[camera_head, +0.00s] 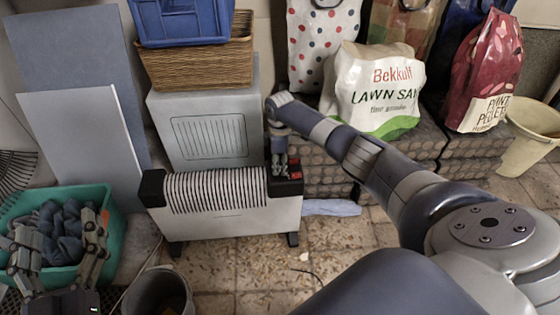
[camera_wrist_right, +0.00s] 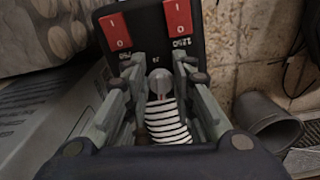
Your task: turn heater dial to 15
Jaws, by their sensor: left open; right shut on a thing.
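The heater (camera_head: 225,205) is a white convector with a black and white ribbed top and black ends. It stands on the tiled floor. Its black control panel (camera_wrist_right: 148,30) carries two red switches, marked I and O. The round grey dial (camera_wrist_right: 161,82) sits below the switches in the right wrist view. My right gripper (camera_wrist_right: 160,88) is shut on the dial, one finger on each side. In the head view the right gripper (camera_head: 279,165) reaches down onto the heater's right end and hides the dial. My left gripper (camera_head: 58,245) is open and empty at the lower left, over the teal crate.
The teal crate (camera_head: 112,222) holds dark lumps. A grey bucket (camera_head: 158,292) stands in front of the heater. Behind it a grey cabinet (camera_head: 205,125) carries a wicker basket (camera_head: 200,65). Bags (camera_head: 375,85) stand on stacked blocks at the right.

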